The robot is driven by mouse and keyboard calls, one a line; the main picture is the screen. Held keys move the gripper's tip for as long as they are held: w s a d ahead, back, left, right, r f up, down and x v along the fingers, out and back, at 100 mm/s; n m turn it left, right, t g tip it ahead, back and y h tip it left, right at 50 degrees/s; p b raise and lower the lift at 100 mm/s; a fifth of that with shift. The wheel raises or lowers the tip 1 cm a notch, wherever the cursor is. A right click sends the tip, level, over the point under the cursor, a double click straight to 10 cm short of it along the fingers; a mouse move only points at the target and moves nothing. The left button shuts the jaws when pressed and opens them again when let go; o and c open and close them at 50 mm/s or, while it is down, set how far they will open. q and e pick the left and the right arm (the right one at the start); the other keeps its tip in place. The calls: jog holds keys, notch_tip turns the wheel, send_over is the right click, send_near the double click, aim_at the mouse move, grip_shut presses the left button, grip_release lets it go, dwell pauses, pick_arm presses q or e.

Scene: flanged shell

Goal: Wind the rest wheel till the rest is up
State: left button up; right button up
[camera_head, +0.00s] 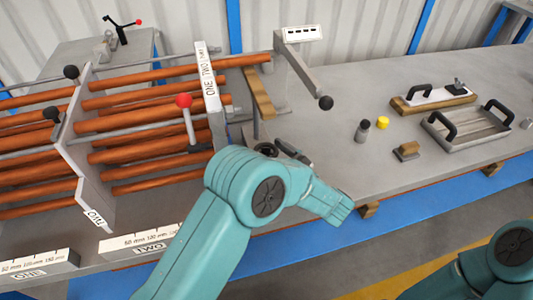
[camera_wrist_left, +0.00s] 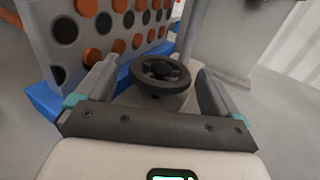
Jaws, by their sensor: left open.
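The dark rest wheel (camera_wrist_left: 160,75) shows in the left wrist view as a round spoked handwheel on a post. It lies ahead of my left gripper (camera_wrist_left: 157,69), between the two spread fingers. The fingers are open, and I cannot tell whether they touch the rim. In the head view the wheel (camera_head: 290,150) is partly hidden behind my left arm, which also covers most of the gripper. A tan-topped bar (camera_head: 259,93) stands beside the tube rack; it may be the rest, and its height is hard to judge. My right arm shows at lower right, its gripper out of view.
A rack of copper tubes (camera_head: 150,110) with end plates fills the left. A lever with a black knob (camera_head: 325,102) stands behind the wheel. A grey tray (camera_head: 468,128), a wooden block (camera_head: 407,150) and a yellow cap (camera_head: 382,123) lie on the right bench.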

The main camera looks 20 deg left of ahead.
pick_arm(q)
jog(key=c, duration=1)
jog(key=shift+c, duration=0.2)
jog(key=shift+s+m+t, duration=0.1)
jog(key=shift+m+t, duration=0.2)
jog(key=shift+t, duration=0.1)
jog(key=shift+s+a+m+t+h, duration=0.1)
jog(key=shift+a+m+t+h, duration=0.05)
jog(key=shift+m+t+h, duration=0.85)
jog(key=m+t+h+b, duration=0.2)
jog(key=t+h, duration=0.1)
jog(key=shift+s+a+f, duration=0.15)
jog(key=m+t+h+b, duration=0.1)
jog(key=m+h+b, duration=0.1)
jog(key=h+b, duration=0.1)
jog(key=m+t+h+b, duration=0.1)
jog(key=m+h+b, duration=0.1)
jog(key=h+b, duration=0.1)
jog(key=m+t+h+b, duration=0.1)
jog(key=m+h+b, duration=0.1)
jog(key=h+b, duration=0.1)
jog(key=shift+s+a+t+b, duration=0.15)
jog(key=shift+a+t+b, duration=0.2)
jog(key=shift+t+b, duration=0.05)
jog(key=shift+r+m+h+b, duration=0.2)
jog(key=shift+m+h+b, duration=0.2)
jog(key=shift+m+b, duration=0.25)
